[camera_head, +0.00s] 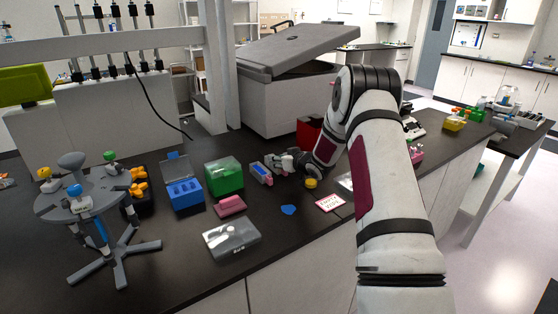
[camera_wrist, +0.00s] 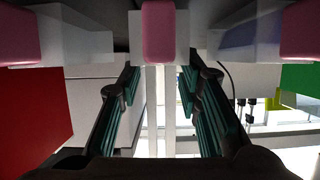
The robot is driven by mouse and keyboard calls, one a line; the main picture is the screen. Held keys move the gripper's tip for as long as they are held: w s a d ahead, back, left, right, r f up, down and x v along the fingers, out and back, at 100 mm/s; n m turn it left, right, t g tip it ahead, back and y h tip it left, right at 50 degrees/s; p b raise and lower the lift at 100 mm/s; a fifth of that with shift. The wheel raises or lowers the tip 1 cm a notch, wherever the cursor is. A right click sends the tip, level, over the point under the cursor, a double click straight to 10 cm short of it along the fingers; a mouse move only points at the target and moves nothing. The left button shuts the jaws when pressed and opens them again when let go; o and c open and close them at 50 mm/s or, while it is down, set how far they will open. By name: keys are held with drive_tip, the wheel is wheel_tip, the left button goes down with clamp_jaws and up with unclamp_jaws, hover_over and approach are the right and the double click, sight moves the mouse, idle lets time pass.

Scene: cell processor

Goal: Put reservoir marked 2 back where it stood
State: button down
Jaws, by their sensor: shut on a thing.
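My gripper (camera_head: 284,164) is low over the bench in the head view, at the end of my arm. In the wrist view, its dark, teal-padded fingers (camera_wrist: 160,95) stand on both sides of a pale reservoir with a pink face (camera_wrist: 158,30), and they are shut on it. More pale reservoirs stand beside it in the wrist view, one with a blue part (camera_wrist: 245,36) and one with a pink part (camera_wrist: 300,32). In the head view, small white reservoirs (camera_head: 262,174) with pink and blue show just left of my gripper. I cannot read any number marks.
A green box (camera_head: 224,177) and a blue rack (camera_head: 184,192) stand to the left. A red box (camera_head: 308,130) is behind my gripper. A yellow-topped jar (camera_head: 311,183), a sign card (camera_head: 330,203) and a clear case (camera_head: 231,239) lie in front. A large grey-lidded machine (camera_head: 285,100) stands behind.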

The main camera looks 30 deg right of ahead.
drive_tip(key=c, duration=1.2)
unclamp_jaws()
drive_tip(key=shift+f, duration=0.1)
drive_tip(key=shift+o, duration=0.2)
